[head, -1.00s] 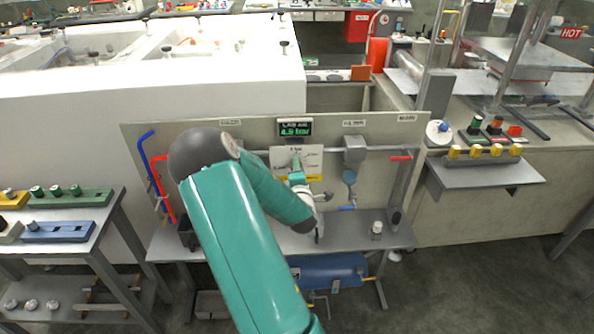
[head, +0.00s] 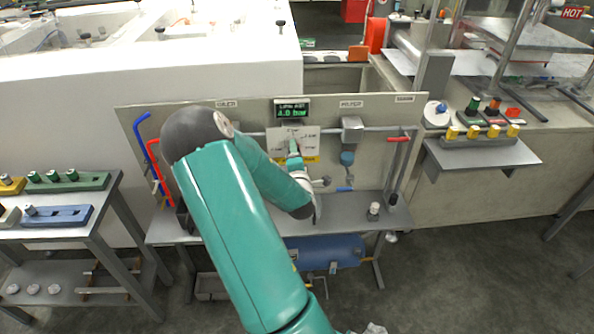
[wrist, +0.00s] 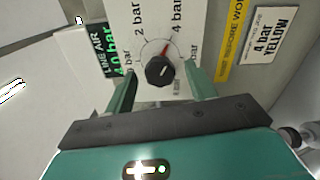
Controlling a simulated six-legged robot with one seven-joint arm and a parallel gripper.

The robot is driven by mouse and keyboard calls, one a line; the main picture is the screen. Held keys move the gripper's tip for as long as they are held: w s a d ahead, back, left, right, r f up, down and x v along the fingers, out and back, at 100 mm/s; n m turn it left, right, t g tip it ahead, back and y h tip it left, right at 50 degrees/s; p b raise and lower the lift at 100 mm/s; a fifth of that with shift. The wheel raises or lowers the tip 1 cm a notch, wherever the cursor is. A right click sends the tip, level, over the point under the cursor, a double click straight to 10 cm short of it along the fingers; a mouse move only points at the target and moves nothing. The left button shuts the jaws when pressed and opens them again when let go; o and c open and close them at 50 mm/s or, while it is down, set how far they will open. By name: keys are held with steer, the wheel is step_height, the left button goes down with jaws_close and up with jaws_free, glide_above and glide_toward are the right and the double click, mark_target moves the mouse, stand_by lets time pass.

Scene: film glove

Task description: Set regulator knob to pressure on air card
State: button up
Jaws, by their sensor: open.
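The black regulator knob (wrist: 160,70) sits on a white dial plate (wrist: 125,20) in the wrist view. A red pointer at the knob's edge points up and right, toward the "4 bar" label. In the head view my arm hides part of the panel.
The grey panel (head: 225,118) stands on a bench (head: 350,220) with pipes, a red handle (head: 398,139) and a small white-topped part (head: 374,211). A blue tank (head: 325,252) lies below. A side shelf (head: 480,155) holds yellow-topped parts; a cart (head: 100,205) stands left.

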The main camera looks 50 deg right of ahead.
steer(key=v, duration=1.2)
steer(key=w+a+r+m+g+y, duration=0.1)
steer(key=w+a+r+m+y, duration=0.1)
steer(key=w+a+m+y, duration=0.3)
steer(key=w+a+r+m+y, duration=0.1)
steer(key=w+a+r, duration=0.1)
steer(key=a, duration=0.6)
steer(key=w+a+r+m+g+y, duration=0.1)
steer(key=w+a+r+m+y, duration=0.25)
steer(key=a, duration=0.25)
steer(key=s+a+r+g+y, duration=0.2)
steer(key=s+a+r, duration=0.4)
steer(key=a, duration=0.3)
steer(key=s+a+r+g+y, duration=0.2)
steer(key=s+a+r, duration=0.3)
steer(key=s+a, duration=0.4)
steer(key=shift+a+r, duration=0.35)
steer(key=shift+a, duration=0.15)
steer(key=shift+s+m, duration=0.15)
steer(key=shift+m, duration=0.1)
